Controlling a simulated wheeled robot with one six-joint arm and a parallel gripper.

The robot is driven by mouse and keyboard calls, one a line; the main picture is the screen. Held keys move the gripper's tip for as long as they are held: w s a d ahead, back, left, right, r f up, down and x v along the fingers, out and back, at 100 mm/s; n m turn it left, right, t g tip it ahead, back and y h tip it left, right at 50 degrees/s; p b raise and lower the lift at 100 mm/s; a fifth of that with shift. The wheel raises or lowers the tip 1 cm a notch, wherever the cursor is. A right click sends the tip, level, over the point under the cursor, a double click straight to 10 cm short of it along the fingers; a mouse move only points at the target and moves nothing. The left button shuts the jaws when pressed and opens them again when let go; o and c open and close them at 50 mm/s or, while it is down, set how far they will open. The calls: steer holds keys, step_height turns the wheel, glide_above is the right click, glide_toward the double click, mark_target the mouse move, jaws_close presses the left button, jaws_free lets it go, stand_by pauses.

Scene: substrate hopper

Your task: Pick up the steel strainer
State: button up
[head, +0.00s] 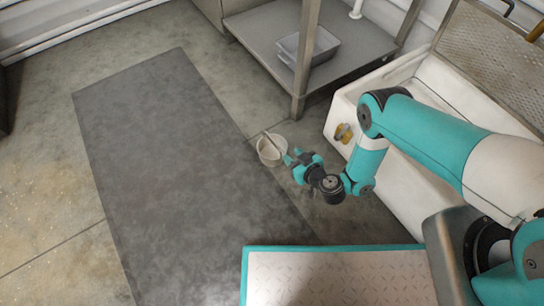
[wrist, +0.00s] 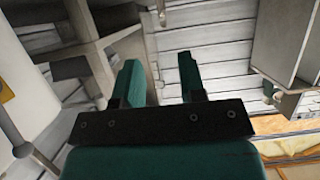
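A small pale round bowl-like vessel (head: 269,155) with a thin handle or stick rising from it is on the floor at the right edge of the dark mat; it may be the steel strainer, but it is too small to be sure. My gripper (head: 293,158) is just to the right of it in the head view, and I cannot tell whether they touch. In the wrist view, the two green fingers of my gripper (wrist: 162,82) stand apart with nothing between them. The vessel does not show in the wrist view.
A steel table (head: 262,41) with a grey tray (head: 318,50) on its low shelf stands behind. A white trough (head: 342,113) with a yellow-grey fitting (head: 343,133) is at the right. The dark floor mat (head: 165,135) is clear.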

mark_target(273, 140)
steer(key=b+x, duration=0.6)
steer(key=b, duration=0.1)
steer(key=shift+a, duration=0.15)
steer(key=b+x, duration=0.2)
steer(key=b, duration=0.1)
steer(key=shift+s+a+f, duration=0.1)
steer(key=shift+s+f, duration=0.05)
steer(key=shift+b+x, duration=1.05)
steer(key=shift+b, duration=0.1)
steer(key=shift+w+a+b, duration=0.3)
steer(key=shift+w+a, duration=0.1)
steer(key=shift+w, duration=0.15)
jaws_close()
